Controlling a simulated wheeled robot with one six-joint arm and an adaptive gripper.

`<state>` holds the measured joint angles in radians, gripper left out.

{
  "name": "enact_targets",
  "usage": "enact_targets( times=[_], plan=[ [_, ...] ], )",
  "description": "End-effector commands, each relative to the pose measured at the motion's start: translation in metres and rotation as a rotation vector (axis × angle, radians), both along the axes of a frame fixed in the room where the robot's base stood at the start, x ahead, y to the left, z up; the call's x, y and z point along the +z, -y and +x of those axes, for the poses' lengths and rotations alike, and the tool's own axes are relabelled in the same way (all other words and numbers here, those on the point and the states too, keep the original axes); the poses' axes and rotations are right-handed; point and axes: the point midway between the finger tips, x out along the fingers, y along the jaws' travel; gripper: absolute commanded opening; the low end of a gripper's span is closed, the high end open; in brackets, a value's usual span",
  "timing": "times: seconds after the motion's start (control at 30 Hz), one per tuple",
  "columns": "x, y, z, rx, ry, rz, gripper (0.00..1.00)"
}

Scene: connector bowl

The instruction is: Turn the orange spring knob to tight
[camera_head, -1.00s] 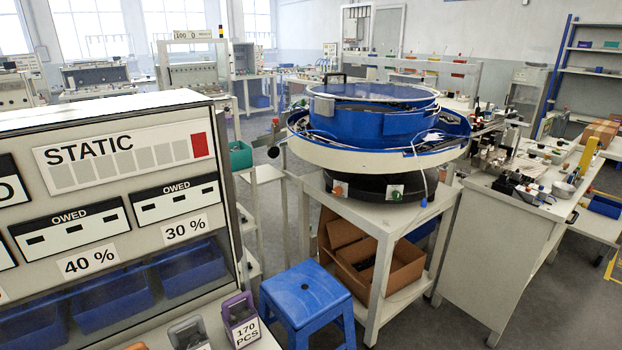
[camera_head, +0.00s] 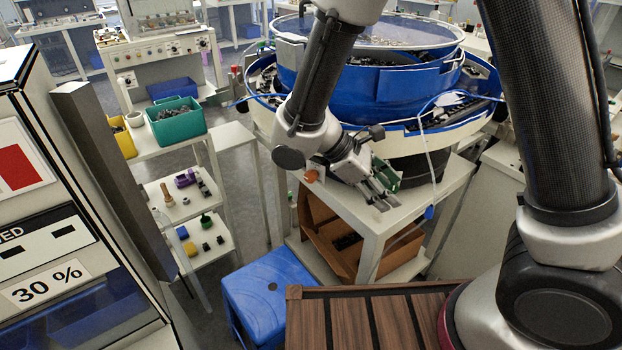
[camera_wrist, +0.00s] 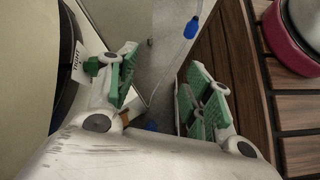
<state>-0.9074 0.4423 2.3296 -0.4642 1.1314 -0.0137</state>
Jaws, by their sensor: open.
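The orange spring knob (camera_head: 311,176) is small and sits low on the side of the round blue-and-white bowl feeder (camera_head: 350,92), at the left of its dark base. A pale plate shows beside it; the pointing of the knob is too small to tell. My gripper (camera_head: 384,193) is to the right of the knob, near the front edge of the feeder's table, apart from the knob. In the wrist view my gripper (camera_wrist: 160,98) has its green-padded fingers apart with nothing between them. A white label (camera_wrist: 77,62) lettered like "TIGHT" shows left of the fingers; the knob is not clearly visible there.
The feeder's white table (camera_head: 405,212) has cardboard boxes (camera_head: 335,240) on its lower shelf. A blue stool (camera_head: 262,295) stands in front. A white cable with a blue end (camera_head: 429,212) hangs by the gripper, also in the wrist view (camera_wrist: 191,27). Shelves with bins stand left.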

Motion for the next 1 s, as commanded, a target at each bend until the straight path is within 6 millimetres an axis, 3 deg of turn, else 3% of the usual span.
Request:
enact_targets(
  times=[0.2,0.4,0.47,0.6,0.73,1.0],
  plan=[
    [-0.066,-0.062,0.021,0.455,-0.086,-0.367,0.51],
    [-0.116,-0.129,0.048,0.843,-0.073,-0.664,0.51],
    [-0.119,-0.153,0.062,0.936,-0.038,-0.729,0.51],
    [-0.101,-0.192,0.082,1.049,0.046,-0.805,0.51],
    [-0.092,-0.195,0.093,1.073,0.067,-0.847,0.51],
    [-0.091,-0.167,0.129,1.068,0.063,-0.846,0.51]
  ],
)
